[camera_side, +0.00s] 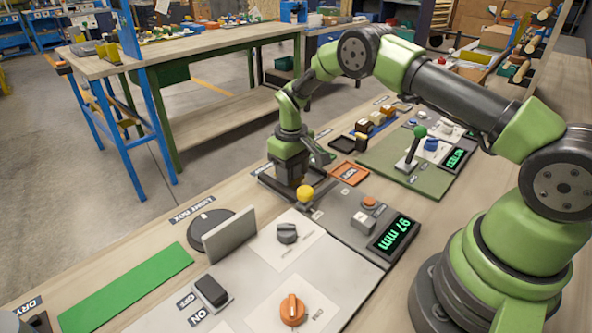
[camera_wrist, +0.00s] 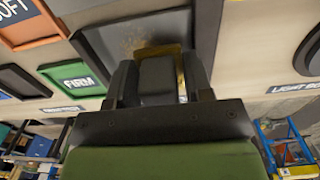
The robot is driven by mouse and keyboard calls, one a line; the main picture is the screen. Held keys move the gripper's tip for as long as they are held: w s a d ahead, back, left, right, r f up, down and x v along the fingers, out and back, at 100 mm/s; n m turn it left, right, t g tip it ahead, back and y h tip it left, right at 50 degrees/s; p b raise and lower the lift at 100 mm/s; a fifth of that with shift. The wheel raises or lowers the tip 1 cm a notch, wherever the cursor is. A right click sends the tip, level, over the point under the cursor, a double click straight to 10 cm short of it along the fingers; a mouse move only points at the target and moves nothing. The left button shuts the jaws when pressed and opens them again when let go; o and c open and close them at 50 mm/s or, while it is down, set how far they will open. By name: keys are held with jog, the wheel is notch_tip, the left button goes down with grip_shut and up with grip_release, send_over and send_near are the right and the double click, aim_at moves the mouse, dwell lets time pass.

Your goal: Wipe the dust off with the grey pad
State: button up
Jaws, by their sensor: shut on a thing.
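My gripper (camera_side: 291,182) points down over a dark-framed grey plate (camera_wrist: 205,28), at the middle of the bench in the side view. In the wrist view my gripper (camera_wrist: 160,85) is shut on the grey pad (camera_wrist: 157,76), a dark grey block between the two fingers. A yellowish edge shows just behind the pad; I cannot tell what it belongs to. Brownish dust (camera_wrist: 128,43) lies on the plate beside the pad. The pad is low over the plate; whether it touches is hidden. In the side view the arm and fingers hide the pad.
An orange SOFT tray (camera_side: 349,174) and a green FIRM tray (camera_wrist: 72,78) lie close by. A display (camera_side: 394,238) reads 97 mm.

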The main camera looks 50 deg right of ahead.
jog(key=shift+w+r, duration=0.25)
jog(key=shift+w, duration=0.2)
jog(key=shift+s+d, duration=0.1)
jog(key=shift+d, duration=1.6)
jog(key=shift+d+f, duration=0.1)
jog(key=shift+f, duration=0.05)
jog(key=shift+a+f, duration=0.15)
jog(key=shift+a, duration=2)
jog(key=shift+d+r, duration=0.15)
jog(key=shift+r, duration=2.85)
